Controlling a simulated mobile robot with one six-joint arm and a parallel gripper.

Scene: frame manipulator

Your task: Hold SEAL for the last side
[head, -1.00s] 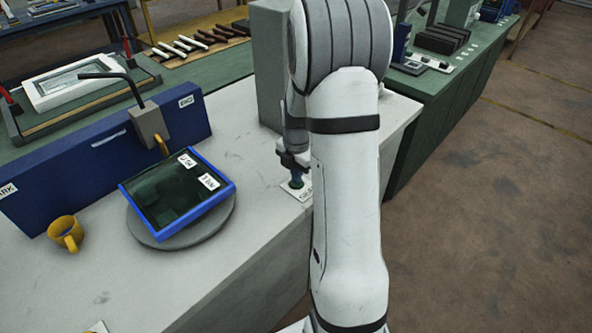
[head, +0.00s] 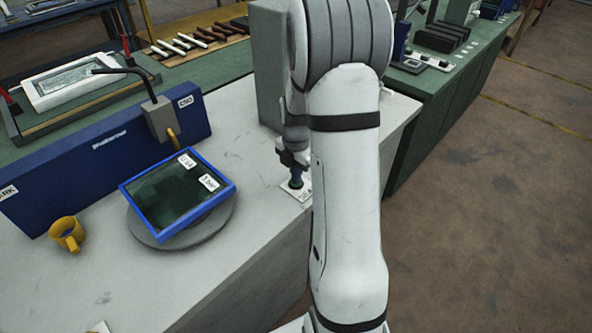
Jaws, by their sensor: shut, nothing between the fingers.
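A green button (head: 296,184) stands on a small white label plate (head: 303,194) on the grey bench, just left of my arm. The plate's lettering is partly hidden by my arm. My gripper (head: 294,170) points down over the button, shut and empty, its tip at or just above the button. I cannot tell whether it presses. A blue-framed dark panel (head: 178,193) with two white tags lies on a round grey turntable (head: 150,236). A grey nozzle head (head: 160,118) on a black bent arm stands behind the panel, with a yellow tip toward its far edge.
A long blue box (head: 105,160) runs behind the turntable. A grey block (head: 270,60) rises behind my gripper. The bench front (head: 230,265) is clear.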

